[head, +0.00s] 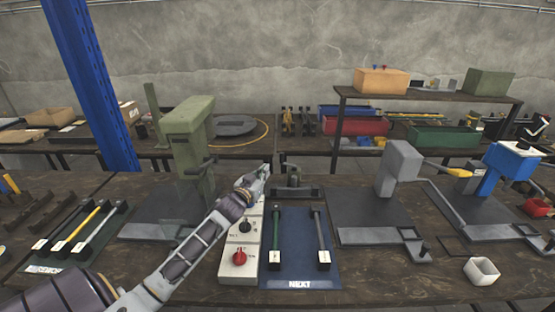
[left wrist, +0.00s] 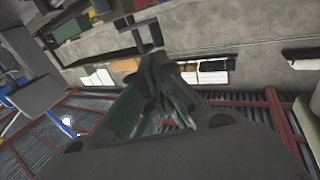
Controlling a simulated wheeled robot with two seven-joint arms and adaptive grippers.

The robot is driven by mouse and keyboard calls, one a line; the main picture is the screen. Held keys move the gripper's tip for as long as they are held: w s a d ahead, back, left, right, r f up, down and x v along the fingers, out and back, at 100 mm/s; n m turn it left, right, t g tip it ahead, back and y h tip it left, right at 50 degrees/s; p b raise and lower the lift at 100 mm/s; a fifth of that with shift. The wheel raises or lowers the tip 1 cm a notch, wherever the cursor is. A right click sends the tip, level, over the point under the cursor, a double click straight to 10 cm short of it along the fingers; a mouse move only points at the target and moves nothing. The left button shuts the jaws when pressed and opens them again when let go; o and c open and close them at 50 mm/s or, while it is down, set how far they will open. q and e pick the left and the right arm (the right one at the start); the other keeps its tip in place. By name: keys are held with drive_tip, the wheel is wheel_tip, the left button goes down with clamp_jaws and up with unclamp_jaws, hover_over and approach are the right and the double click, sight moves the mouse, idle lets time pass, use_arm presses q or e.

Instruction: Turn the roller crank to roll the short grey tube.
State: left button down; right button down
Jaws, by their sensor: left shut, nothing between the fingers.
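My left gripper (head: 262,171) is shut and empty, reaching over the far end of the white control box, just left of a small dark grey device (head: 294,188) with an upright part. This device may be the roller; I cannot make out its crank clearly. Two dark tubes lie lengthwise on the blue mat marked NEXT: a greenish one (head: 277,232) and a greyer one (head: 318,230), each with a white tag at its near end. I cannot tell which is the short grey tube. The left wrist view shows no clear tube or crank. My right gripper is out of view.
The control box (head: 238,264) has a red knob. A green press (head: 191,135) stands left, a grey press (head: 396,170) and a blue press (head: 508,172) right.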

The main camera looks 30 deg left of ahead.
sight(280, 154)
use_arm(q)
drive_tip(key=shift+w+a, duration=0.25)
drive_tip(key=shift+w, duration=1.7)
drive_tip(key=shift+w+a, duration=0.25)
drive_tip(key=shift+w, duration=1.7)
drive_tip(key=shift+w+a, duration=0.25)
drive_tip(key=shift+w, duration=1.7)
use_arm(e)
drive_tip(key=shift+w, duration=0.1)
use_arm(q)
drive_tip(key=shift+w+a, duration=0.1)
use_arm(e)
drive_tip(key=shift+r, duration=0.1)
use_arm(q)
drive_tip(key=shift+w, duration=0.1)
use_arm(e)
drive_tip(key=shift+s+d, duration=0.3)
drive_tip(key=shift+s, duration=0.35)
use_arm(q)
drive_tip(key=shift+w+a, duration=0.15)
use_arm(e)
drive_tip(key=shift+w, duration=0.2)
use_arm(q)
drive_tip(key=shift+p, duration=0.3)
drive_tip(key=shift+w+a, duration=0.15)
drive_tip(key=shift+w, duration=0.1)
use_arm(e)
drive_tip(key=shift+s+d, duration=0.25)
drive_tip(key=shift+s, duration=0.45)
